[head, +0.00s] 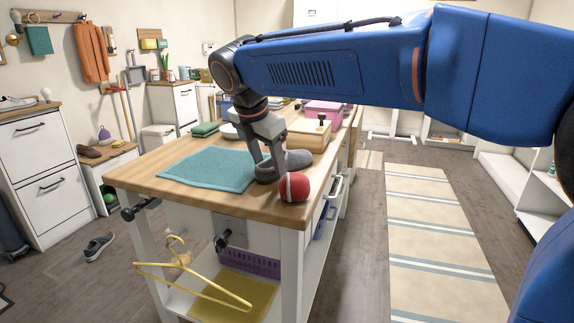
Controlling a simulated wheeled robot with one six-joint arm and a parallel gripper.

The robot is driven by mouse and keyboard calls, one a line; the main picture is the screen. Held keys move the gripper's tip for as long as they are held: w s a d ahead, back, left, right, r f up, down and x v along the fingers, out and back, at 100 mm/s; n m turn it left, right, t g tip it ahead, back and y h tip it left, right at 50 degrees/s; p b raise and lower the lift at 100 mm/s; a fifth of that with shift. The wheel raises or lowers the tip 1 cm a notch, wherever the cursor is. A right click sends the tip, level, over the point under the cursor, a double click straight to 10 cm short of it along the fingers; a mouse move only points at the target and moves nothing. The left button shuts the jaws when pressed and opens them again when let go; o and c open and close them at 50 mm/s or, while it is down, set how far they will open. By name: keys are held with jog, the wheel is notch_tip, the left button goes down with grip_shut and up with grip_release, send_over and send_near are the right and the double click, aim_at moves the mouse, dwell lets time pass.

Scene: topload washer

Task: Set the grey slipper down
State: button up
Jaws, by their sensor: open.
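The grey slipper (298,159) lies on the wooden table top, beside the right edge of the teal mat and just behind a red ball with a pale stripe (294,187). My gripper (268,161) points down over the slipper's left end, with its fingers open and very close to it. The fingers hide part of that end, and I cannot tell whether they touch it. The teal mat (205,169) lies flat to the left of the gripper.
On the wooden-topped table (146,175), a wooden box (308,136) and a pink container (325,110) stand behind the slipper. A yellow hanger (190,284) sticks out below the table's front. A grey shoe (99,247) lies on the floor at left. The striped rug (425,215) is clear.

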jog(key=shift+w+f, duration=0.15)
jog(key=shift+f, duration=0.2)
jog(key=c, duration=0.9)
